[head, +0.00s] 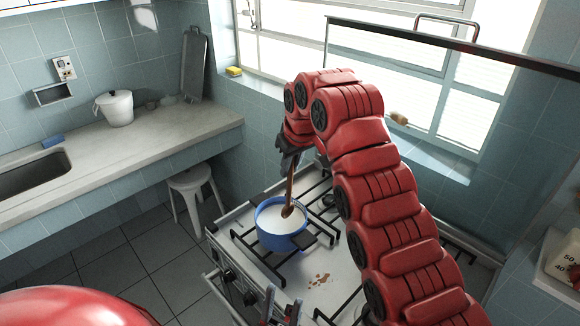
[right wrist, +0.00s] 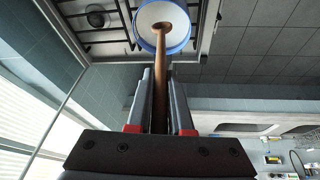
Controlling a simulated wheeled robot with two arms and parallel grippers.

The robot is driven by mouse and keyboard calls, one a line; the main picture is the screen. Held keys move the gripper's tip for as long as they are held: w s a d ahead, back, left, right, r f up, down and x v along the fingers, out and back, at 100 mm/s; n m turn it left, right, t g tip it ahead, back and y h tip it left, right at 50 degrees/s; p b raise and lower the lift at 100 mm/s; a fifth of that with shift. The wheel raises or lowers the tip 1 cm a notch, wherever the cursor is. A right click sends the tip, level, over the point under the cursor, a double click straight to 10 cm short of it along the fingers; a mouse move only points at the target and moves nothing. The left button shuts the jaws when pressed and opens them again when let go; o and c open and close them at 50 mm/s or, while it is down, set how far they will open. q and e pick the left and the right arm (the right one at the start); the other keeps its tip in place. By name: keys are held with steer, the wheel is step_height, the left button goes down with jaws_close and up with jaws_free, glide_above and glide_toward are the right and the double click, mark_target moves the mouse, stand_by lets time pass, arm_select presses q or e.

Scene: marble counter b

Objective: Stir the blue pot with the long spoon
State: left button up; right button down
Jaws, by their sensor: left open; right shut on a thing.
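The blue pot (head: 281,243) with white contents stands on the stove; it also shows at the top of the right wrist view (right wrist: 178,47). The long brown spoon (head: 290,188) runs steeply down from my right gripper (head: 288,160), its bowl end inside the pot at the white contents; how deep it dips is unclear. In the right wrist view the spoon's handle (right wrist: 161,90) lies between the two fingers of my right gripper (right wrist: 161,78), which is shut on it. My left gripper (head: 281,306) is open and empty at the bottom edge, below the pot, mostly cut off.
Black grates (head: 322,238) surround the pot on the white stove, with brown spots (head: 319,279) in front. A raised glass lid edge (head: 450,42) stands behind my right arm. A counter with a white lidded pot (head: 115,109) and a white stool (head: 190,180) are at left.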

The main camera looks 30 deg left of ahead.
steer(key=shift+r+p, duration=1.45)
steer(key=shift+r, duration=0.9)
steer(key=shift+f, duration=0.1)
